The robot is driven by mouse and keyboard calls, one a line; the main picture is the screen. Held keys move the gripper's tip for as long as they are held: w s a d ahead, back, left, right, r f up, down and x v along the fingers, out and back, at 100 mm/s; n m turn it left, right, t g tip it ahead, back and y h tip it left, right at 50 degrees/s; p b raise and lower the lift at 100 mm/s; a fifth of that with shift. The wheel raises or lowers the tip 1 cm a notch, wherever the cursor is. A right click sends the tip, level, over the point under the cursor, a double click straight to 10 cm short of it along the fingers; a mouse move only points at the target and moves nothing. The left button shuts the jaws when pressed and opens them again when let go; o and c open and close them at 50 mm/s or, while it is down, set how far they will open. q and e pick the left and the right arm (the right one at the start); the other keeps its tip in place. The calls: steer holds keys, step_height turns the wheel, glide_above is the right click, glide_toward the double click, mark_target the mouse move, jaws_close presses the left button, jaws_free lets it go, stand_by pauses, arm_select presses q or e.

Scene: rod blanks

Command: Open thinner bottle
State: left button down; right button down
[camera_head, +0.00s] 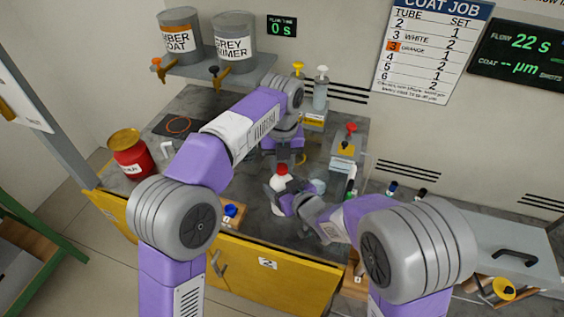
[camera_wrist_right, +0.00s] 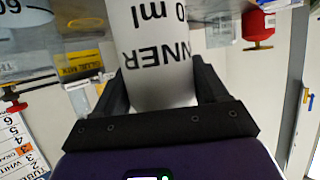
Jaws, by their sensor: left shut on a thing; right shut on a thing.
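The thinner bottle (camera_head: 279,183) is white with a red cap (camera_head: 282,169) and stands upright over the grey worktop. In the right wrist view the bottle (camera_wrist_right: 160,60) fills the space between my fingers, its label upside down. My right gripper (camera_head: 283,195) is shut around the bottle's body from the right; it also shows in the wrist view (camera_wrist_right: 162,95). My left gripper (camera_head: 283,157) points down from above and is shut at the red cap. Its fingertips are small and partly hidden by the arm. The bottle's base is partly hidden.
A red can (camera_head: 130,158) with a yellow lid stands at the left. Two paint tanks (camera_head: 178,38) (camera_head: 234,40) with taps sit on the shelf above. A grey device with a red knob (camera_head: 346,148) stands right of the bottle. A blue-topped item (camera_head: 231,211) is near the front edge.

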arm_select(q)
steer(key=n, duration=1.3)
steer(key=shift+n, duration=0.4)
steer(key=n, duration=0.3)
steer(key=shift+r+n, duration=0.1)
steer(key=shift+n, duration=0.2)
steer(key=n, duration=0.3)
steer(key=shift+n, duration=0.4)
steer(key=n, duration=0.7)
steer(key=shift+n, duration=0.3)
steer(key=n, duration=0.5)
steer(key=shift+n, duration=0.4)
steer(key=n, duration=0.5)
steer(key=shift+n, duration=0.4)
steer(key=n, duration=0.5)
steer(key=shift+n, duration=0.4)
steer(key=n, duration=0.7)
steer(key=shift+n, duration=0.4)
